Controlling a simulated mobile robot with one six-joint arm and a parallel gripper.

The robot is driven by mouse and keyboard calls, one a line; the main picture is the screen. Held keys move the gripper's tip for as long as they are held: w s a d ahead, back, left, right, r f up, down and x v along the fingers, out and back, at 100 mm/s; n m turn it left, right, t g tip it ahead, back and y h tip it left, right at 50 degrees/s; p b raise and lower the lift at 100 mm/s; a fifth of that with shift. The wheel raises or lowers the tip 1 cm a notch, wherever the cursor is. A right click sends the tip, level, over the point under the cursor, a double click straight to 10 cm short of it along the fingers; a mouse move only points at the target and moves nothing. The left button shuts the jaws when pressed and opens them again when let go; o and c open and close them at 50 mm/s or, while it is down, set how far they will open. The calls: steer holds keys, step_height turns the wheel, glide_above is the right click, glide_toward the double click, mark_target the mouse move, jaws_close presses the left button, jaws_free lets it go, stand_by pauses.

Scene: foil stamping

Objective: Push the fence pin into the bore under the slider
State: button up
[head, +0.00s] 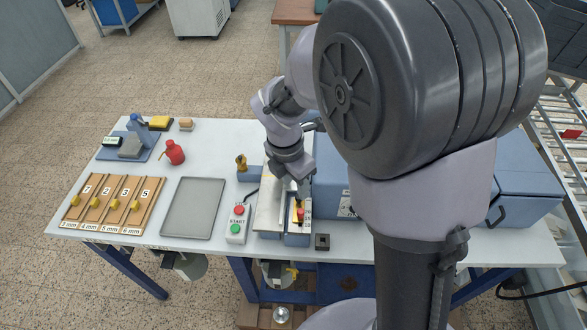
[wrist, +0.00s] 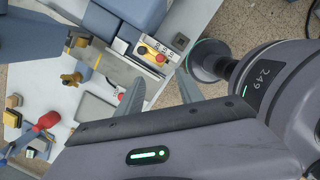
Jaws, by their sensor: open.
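The fence pin (head: 300,211) has a red head and stands by the yellow slider (head: 295,213) at the front of the blue press's bed. In the wrist view the red pin head (wrist: 160,58) sits at the end of the yellow slider (wrist: 149,50), beside a numbered scale. How deep the pin sits cannot be told, and the bore is hidden. My gripper (head: 302,190) is over the slider area in the head view. In the wrist view its two fingers (wrist: 160,76) are apart with nothing between them; the pin lies beyond their tips.
A START box (head: 237,224) with red and green buttons stands left of the press bed (head: 267,208). A small dark block (head: 322,242) is to the right. A grey tray (head: 192,208), numbered wooden racks (head: 112,203) and a red bottle (head: 174,152) are further left. The blue press (head: 331,185) rises close by.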

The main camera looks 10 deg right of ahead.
steer(key=r, duration=0.3)
steer(key=shift+s+a+r, duration=0.15)
steer(key=shift+a+r, duration=0.1)
steer(key=shift+r, duration=0.1)
steer(key=s+f+m+t+y+b, duration=0.1)
steer(key=s+f+m+b, duration=0.3)
steer(key=s+m+b, duration=0.4)
steer(key=s+a+f+m+t+y+b, duration=0.1)
steer(key=s+f+m+t+b, duration=0.3)
steer(key=s+m+b, duration=0.5)
steer(key=f+m+y+b, duration=0.1)
steer(key=m+b, duration=0.3)
steer(key=m, duration=0.6)
steer(key=shift+s+a+f+m+y, duration=0.15)
steer(key=shift+s+m+y, duration=0.15)
steer(key=shift+m, duration=0.1)
